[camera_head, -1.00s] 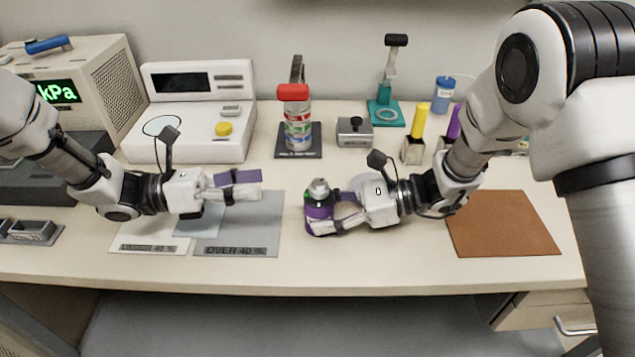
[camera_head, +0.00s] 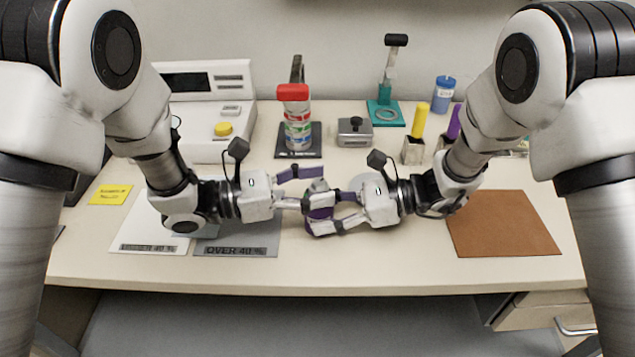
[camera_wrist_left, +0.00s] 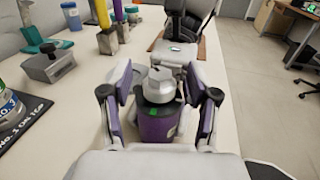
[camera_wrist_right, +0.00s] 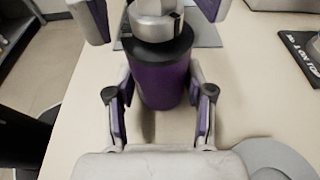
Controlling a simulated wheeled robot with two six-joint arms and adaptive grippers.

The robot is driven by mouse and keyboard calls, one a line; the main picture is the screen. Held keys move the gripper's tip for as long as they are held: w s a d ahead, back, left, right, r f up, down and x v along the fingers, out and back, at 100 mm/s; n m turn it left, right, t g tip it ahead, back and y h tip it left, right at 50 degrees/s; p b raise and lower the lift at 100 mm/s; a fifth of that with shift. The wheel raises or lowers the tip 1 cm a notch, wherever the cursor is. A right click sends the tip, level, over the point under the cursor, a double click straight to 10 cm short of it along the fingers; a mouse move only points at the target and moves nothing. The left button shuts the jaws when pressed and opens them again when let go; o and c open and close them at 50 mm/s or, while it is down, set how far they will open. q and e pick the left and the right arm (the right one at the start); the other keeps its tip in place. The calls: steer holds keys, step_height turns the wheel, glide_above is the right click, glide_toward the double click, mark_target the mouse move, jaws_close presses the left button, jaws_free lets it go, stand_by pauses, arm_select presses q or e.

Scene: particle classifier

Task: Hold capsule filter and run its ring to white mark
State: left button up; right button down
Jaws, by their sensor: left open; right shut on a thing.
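The capsule filter (camera_head: 319,213) has a purple body and a silver-grey top; it stands upright between my two grippers. My right gripper (camera_head: 324,211) is shut on its purple body from the right. In the right wrist view the purple body (camera_wrist_right: 163,80) sits between the right fingers. My left gripper (camera_head: 316,188) is open, with a finger on each side of the top, gaps showing in the left wrist view. There the silver top (camera_wrist_left: 160,83) shows above a dark collar with a small green mark. I cannot make out a white mark.
Grey "OVER 40 %" mat (camera_head: 237,249) and white mat (camera_head: 150,230) lie under my left arm. A brown mat (camera_head: 503,222) is at right. A red-capped jar (camera_head: 297,125), a metal block (camera_head: 355,132) and a teal stand (camera_head: 386,112) stand behind. The table's front strip is clear.

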arm_select(q)
steer(key=shift+d, duration=0.25)
jaws_close()
steer(key=shift+w+m+g, duration=0.1)
steer(key=shift+m+g, duration=0.2)
steer(key=shift+g, duration=0.2)
steer(key=m+g, duration=0.2)
steer(key=g, duration=0.2)
steer(key=m+g, duration=0.3)
steer(key=g, duration=0.1)
steer(key=m+g+y, duration=0.1)
steer(key=m+g, duration=0.1)
steer(key=g, duration=0.1)
steer(key=m+g+y, duration=0.2)
steer(key=m+g, duration=0.1)
steer(key=g, duration=0.1)
steer(key=shift+y, duration=0.3)
